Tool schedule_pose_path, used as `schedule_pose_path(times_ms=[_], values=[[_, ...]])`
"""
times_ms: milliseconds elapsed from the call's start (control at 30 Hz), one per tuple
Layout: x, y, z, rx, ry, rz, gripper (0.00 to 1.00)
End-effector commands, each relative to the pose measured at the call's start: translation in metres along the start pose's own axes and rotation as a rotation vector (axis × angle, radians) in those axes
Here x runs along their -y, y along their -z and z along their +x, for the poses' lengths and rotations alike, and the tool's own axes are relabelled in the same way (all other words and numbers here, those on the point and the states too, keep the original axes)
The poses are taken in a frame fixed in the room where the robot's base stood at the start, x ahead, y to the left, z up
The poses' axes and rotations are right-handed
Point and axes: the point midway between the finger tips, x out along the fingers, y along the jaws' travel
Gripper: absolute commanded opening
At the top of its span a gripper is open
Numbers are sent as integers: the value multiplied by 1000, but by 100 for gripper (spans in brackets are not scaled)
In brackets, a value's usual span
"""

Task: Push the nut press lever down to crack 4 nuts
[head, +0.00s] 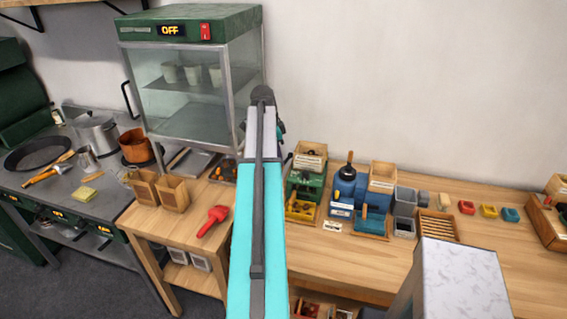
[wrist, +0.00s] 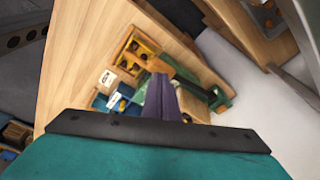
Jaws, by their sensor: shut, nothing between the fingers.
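My gripper (wrist: 159,82) shows in the wrist view with its fingers together and nothing between them. It points toward a green machine (wrist: 216,98) with a dark bar, and the fingertips overlap it in the picture. I cannot tell whether they touch. A yellow tray (wrist: 131,46) holding brown nuts sits beside it. I cannot tell for certain which is the nut press. My arm hides my gripper in the head view.
A wooden box (head: 308,162) sits on top of the green machine. Grey bins (head: 404,205), a slatted wooden tray (head: 437,226) and small coloured cups (head: 488,211) stand to the right. A red scoop (head: 213,220) lies on the left table, near a glass cabinet (head: 190,85).

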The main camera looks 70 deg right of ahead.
Motion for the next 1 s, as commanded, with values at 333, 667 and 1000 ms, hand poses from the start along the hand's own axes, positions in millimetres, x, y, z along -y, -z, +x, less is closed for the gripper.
schedule_pose_path(times_ms=[333, 667, 1000], values=[[0, 0, 0, 0, 1, 0, 0], [0, 3, -16, 0, 0, 0, 0], [1, 8, -42, 0, 2, 0, 0]])
